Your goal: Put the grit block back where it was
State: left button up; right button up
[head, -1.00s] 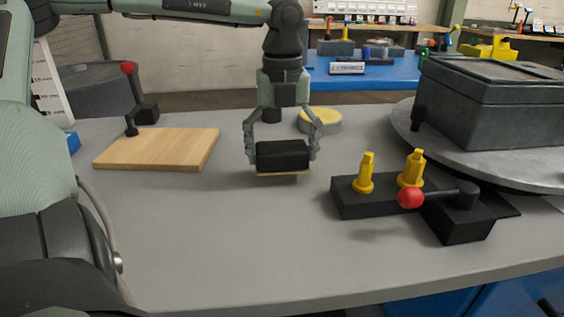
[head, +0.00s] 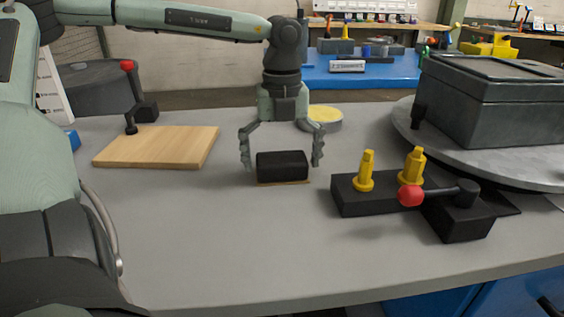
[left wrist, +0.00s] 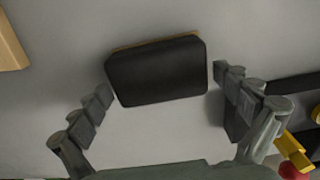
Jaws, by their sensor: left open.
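The grit block (head: 282,165) is a black block with a thin tan layer along its bottom. It rests on the grey table in the middle of the head view. My left gripper (head: 281,163) is open, with one finger on either side of the block and gaps between fingers and block. In the left wrist view the block (left wrist: 157,71) lies between and just beyond the spread fingertips (left wrist: 160,92). My right gripper does not show in either view.
A wooden board (head: 158,147) lies to the left. A black fixture (head: 350,196) with yellow pegs and a red-knobbed lever (head: 411,195) stands to the right. A yellow-topped round pad (head: 325,115) is behind the gripper. A grey box (head: 500,105) sits on a turntable (head: 440,152). The front table is clear.

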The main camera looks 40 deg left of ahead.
aim_at(282, 160)
pick_arm(q)
notch_tip(282, 160, up, 12)
dwell(0.6)
jog(key=shift+s+d, duration=0.1)
